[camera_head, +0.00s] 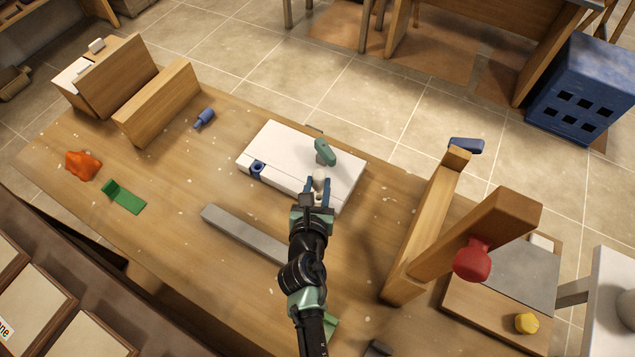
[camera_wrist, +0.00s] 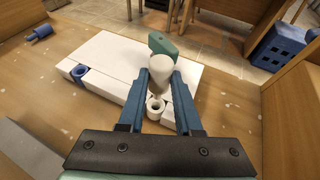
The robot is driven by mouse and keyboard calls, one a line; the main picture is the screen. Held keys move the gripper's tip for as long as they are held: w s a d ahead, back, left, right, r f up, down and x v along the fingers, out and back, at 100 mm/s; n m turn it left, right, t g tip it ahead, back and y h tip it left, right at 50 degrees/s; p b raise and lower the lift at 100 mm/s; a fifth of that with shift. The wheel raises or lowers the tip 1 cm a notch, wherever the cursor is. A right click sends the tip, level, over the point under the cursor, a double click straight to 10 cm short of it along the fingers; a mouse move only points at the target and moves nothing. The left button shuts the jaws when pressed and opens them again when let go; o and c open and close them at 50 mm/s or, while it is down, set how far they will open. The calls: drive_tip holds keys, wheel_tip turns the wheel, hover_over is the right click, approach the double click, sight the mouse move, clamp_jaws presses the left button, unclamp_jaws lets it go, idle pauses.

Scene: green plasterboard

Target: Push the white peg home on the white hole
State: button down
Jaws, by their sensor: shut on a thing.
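The white peg (camera_wrist: 161,70) is upright between the two blue fingers of my gripper (camera_wrist: 161,82), which is shut on it. In the head view, the peg (camera_head: 319,176) shows at the end of my gripper (camera_head: 318,188), over the near right part of the white board (camera_head: 275,145). The white hole (camera_wrist: 155,108) is a raised ring, seen between my fingers just below the peg's lower end in the wrist view. The peg's tip is close to the ring, but I cannot tell whether it touches or has entered it.
A green peg (camera_head: 324,151) stands on the board close behind the white peg. A blue-rimmed hole (camera_head: 257,170) is at the board's left. A blue peg (camera_head: 205,117) lies on the table. A grey bar (camera_head: 243,232) and wooden uprights (camera_head: 428,225) flank my arm.

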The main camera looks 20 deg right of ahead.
drive_tip(key=shift+f, duration=0.55)
drive_tip(key=shift+f+b, duration=0.15)
drive_tip(key=shift+b, duration=0.15)
drive_tip(key=shift+f+b, duration=1.8)
drive_tip(key=shift+f, duration=0.35)
drive_tip(key=shift+f, duration=0.1)
drive_tip(key=c, duration=0.5)
unclamp_jaws()
drive_tip(key=shift+s, duration=0.1)
drive_tip(key=p+v, duration=0.1)
drive_tip(key=v, duration=1.2)
